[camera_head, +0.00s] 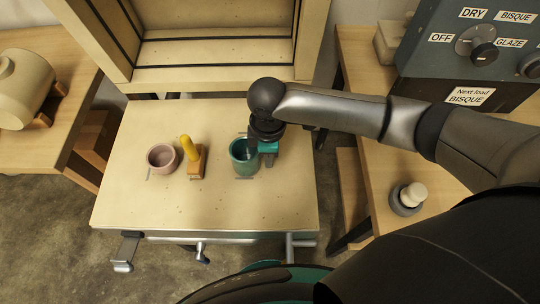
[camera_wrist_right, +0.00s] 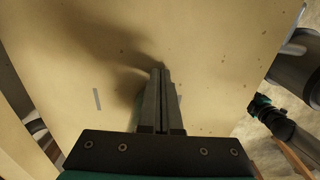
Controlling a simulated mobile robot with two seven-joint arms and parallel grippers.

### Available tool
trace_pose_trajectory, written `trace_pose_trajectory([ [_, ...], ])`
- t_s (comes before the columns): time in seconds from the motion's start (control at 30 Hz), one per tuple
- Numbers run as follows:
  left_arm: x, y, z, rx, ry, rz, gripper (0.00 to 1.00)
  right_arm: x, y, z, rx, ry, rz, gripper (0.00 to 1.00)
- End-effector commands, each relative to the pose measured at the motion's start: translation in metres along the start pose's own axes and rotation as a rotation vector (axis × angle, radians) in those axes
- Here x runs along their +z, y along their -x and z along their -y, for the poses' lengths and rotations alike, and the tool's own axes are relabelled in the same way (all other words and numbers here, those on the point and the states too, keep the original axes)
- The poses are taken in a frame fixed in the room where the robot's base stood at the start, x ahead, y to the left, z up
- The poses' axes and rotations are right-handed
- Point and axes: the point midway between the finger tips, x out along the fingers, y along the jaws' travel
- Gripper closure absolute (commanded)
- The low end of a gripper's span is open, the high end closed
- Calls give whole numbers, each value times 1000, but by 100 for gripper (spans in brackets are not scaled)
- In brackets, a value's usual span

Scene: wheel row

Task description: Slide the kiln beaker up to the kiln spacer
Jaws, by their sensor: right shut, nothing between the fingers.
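A teal beaker (camera_head: 240,167) stands upright on the pale board (camera_head: 180,208), right of its middle. An orange block with a yellow upright grip (camera_head: 195,168), which looks like the spacer, stands to its left with a bare gap between them. My right gripper (camera_head: 268,161) points down just right of the teal beaker; whether it touches cannot be told.
A pink cup (camera_head: 161,159) stands left of the orange block. Grey strips mark the board. The kiln-like frame (camera_head: 210,77) rises behind, and the board's front is clear. A side table (camera_head: 405,232) with a grey pot (camera_head: 401,207) is at right.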

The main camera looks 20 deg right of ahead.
Motion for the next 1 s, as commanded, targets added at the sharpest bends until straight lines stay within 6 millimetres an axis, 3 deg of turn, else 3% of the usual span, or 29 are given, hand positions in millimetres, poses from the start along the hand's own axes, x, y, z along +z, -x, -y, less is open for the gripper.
trace_pose_trajectory([
  [0.3,1,20,0,0,1,5,41,-43,3,1,-3,1,-4,100],
  [0.6,0,27,0,0,1,5,41,-85,1,0,-1,0,-3,100],
  [1.0,0,28,0,0,1,5,41,-92,0,0,-1,0,-2,100],
])
